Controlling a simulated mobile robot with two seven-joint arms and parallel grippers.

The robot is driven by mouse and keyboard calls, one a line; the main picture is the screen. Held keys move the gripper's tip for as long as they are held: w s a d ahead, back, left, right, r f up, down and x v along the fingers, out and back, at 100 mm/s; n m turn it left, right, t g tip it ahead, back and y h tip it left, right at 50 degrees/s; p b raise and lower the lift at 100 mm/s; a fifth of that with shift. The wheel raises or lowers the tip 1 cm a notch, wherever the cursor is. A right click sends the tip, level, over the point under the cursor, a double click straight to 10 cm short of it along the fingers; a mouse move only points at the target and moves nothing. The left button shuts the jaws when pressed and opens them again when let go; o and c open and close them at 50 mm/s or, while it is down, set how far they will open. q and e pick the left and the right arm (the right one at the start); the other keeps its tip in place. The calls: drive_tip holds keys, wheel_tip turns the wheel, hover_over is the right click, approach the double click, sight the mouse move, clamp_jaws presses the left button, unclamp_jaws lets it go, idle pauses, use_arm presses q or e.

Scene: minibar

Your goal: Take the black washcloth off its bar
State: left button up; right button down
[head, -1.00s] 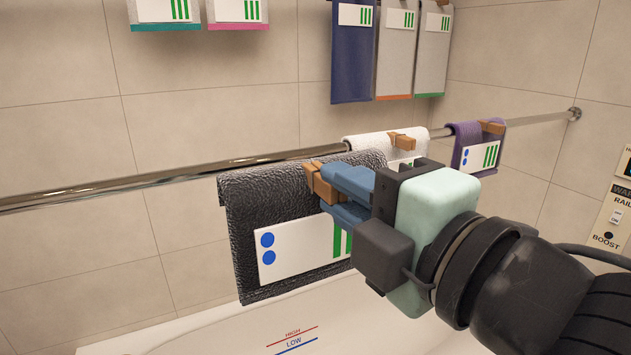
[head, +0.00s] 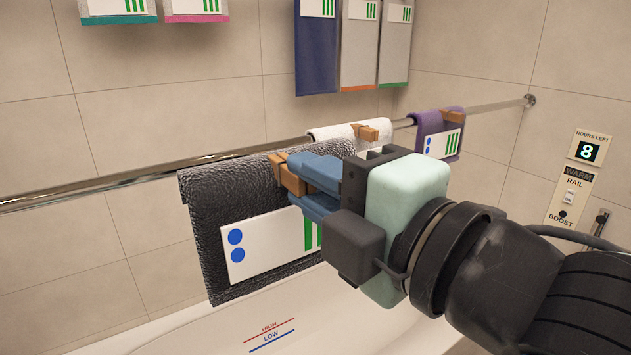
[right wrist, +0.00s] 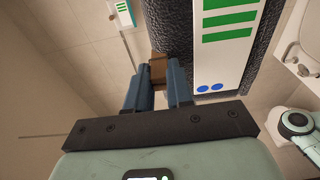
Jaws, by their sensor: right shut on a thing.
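The black washcloth (head: 206,218) hangs in the left-middle of the head view, with a white label (head: 265,247) bearing blue dots and green bars. The bar (head: 110,182) shows along and above its top edge, so the cloth appears in front of it; I cannot tell whether they touch. My right gripper (head: 303,180) is shut on the brown clip (head: 283,176) at the cloth's upper right. The right wrist view shows the fingers (right wrist: 158,88) on the clip (right wrist: 158,70), with the black cloth (right wrist: 180,30) beside it.
A white cloth (head: 330,133) and a purple cloth (head: 428,122) with clips hang farther right on the bar. A white tub (head: 190,325) lies below. Several labelled cloths hang higher on the wall. A control panel (head: 568,195) is on the right wall.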

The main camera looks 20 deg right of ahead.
drive_tip(key=a+v, duration=0.1)
drive_tip(key=v, duration=1.1)
drive_tip(key=shift+s+b, duration=0.35)
drive_tip(key=shift+b, duration=0.05)
drive_tip(key=shift+a, duration=0.15)
